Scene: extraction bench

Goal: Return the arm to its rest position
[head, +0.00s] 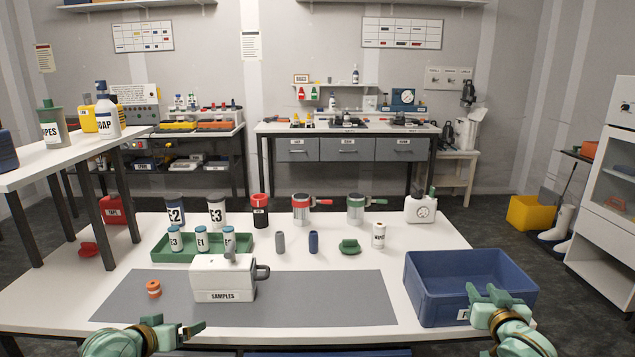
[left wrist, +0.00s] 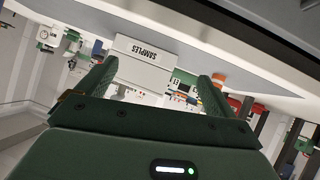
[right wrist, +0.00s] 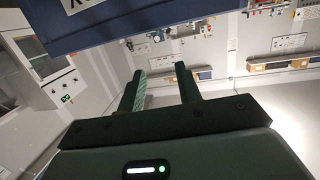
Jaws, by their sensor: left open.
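My left gripper (head: 177,326) is at the front left edge of the bench, low in the head view. Its fingers are wide apart and empty in the left wrist view (left wrist: 158,80). The white SAMPLES box (head: 222,280) stands on the grey mat beyond it, and it also shows past the fingers in the left wrist view (left wrist: 143,62). My right gripper (head: 485,296) is at the front right, in front of the blue bin (head: 425,290). Its fingers are apart with nothing between them in the right wrist view (right wrist: 160,82).
A small orange-and-white item (head: 153,289) lies on the grey mat (head: 310,300). A green tray (head: 163,250) holds several labelled bottles. Jars, a green item (head: 349,247) and a white bottle (head: 378,235) stand behind the mat. A side table (head: 65,155) stands at left.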

